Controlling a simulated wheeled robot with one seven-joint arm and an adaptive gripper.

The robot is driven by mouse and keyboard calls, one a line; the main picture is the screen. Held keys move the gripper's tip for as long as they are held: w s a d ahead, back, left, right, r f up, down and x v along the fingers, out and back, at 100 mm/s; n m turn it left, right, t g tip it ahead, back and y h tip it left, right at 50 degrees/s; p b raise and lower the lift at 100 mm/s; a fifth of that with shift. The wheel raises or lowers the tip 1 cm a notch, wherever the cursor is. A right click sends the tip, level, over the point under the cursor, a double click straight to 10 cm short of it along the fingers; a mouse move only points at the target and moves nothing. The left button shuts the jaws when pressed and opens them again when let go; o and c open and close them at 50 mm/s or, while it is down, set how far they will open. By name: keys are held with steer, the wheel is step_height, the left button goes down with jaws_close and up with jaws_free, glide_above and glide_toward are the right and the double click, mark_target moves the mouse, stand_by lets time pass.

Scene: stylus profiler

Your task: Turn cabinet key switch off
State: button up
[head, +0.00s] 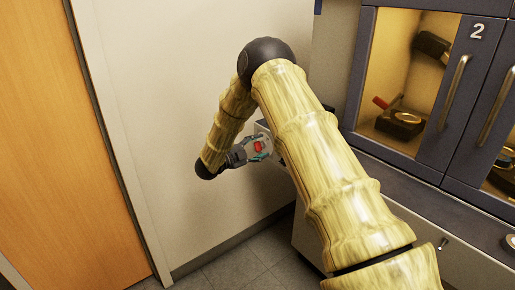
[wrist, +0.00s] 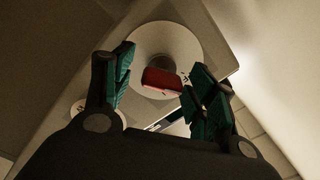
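The key switch shows in the wrist view as a red handle (wrist: 161,81) at the middle of a round pale plate (wrist: 168,42) on a grey cabinet face. The handle lies nearly level, slightly tilted. Its red also shows in the head view (head: 258,146), between my fingers. My gripper (wrist: 160,70) is open, with one green-padded finger on each side of the handle. A gap shows on both sides, so I see no contact. How far the fingertips are from the plate is hard to tell. In the head view my gripper (head: 256,148) is small and partly hidden by my arm.
A smaller pale disc (wrist: 82,108) lies lower left, partly behind my left finger. A dark cabinet (head: 401,150) with glass doors, handles and tools inside stands at right. A pale wall (head: 175,60) and an orange door (head: 60,150) are at left. Some floor (head: 240,268) is clear.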

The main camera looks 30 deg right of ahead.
steer(key=s+a, duration=0.1)
steer(key=a, duration=1.1)
